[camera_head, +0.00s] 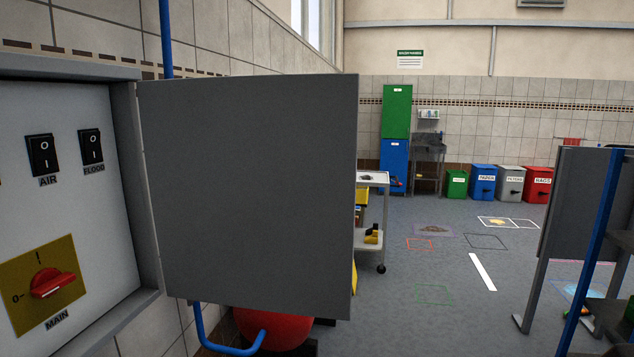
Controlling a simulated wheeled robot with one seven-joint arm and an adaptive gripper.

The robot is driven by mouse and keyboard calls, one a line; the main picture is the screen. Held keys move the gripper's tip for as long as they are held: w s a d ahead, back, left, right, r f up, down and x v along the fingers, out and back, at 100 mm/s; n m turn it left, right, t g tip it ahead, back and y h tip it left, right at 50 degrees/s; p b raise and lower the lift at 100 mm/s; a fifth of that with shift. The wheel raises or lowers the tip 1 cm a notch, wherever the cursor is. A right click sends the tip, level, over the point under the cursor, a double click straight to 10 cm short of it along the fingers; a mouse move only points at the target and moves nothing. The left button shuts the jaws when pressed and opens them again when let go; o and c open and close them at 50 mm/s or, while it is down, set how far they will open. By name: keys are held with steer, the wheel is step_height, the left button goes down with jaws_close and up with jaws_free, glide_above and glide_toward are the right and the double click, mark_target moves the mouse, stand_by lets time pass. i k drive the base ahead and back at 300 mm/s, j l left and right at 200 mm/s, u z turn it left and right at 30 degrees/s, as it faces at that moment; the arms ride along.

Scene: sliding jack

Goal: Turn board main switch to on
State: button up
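The board (85,210) is a pale panel in a grey frame at the left edge of the head view. Its main switch (50,284) is a red rotary knob on a yellow plate (20,318), above a label reading MAIN. The plate has a 0 mark to the left of the knob and an I mark above it. The knob's bar lies roughly sideways, in line with the 0 mark rather than the I mark. Two black rocker switches, AIR (43,155) and FLOOD (91,147), sit above. My gripper is not in view.
The board's grey door (248,195) stands open to the right and hides what is behind it. A red rounded object with a blue tube (232,350) shows below it. A trolley (372,240) stands beyond. The floor (420,320) in the middle right is largely clear.

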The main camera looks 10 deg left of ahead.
mark_target(46, 283)
steer(key=i+l, duration=0.1)
steer(key=i, duration=0.5)
steer(key=i+l, duration=0.1)
steer(key=i, duration=0.45)
steer(key=i+l, duration=0.15)
steer(key=i, duration=0.45)
steer(key=i+l+u, duration=0.1)
steer(key=i, duration=0.45)
steer(key=i+l, duration=0.15)
steer(key=i, duration=0.45)
steer(key=i+l, duration=0.15)
steer(key=i, duration=0.4)
steer(key=u, duration=0.45)
steer(key=i+u, duration=0.1)
steer(key=u, duration=0.35)
steer(key=l+u, duration=0.1)
steer(key=u, duration=0.4)
steer(key=l+u, duration=0.1)
steer(key=u, duration=1.75)
steer(key=i+l, duration=0.05)
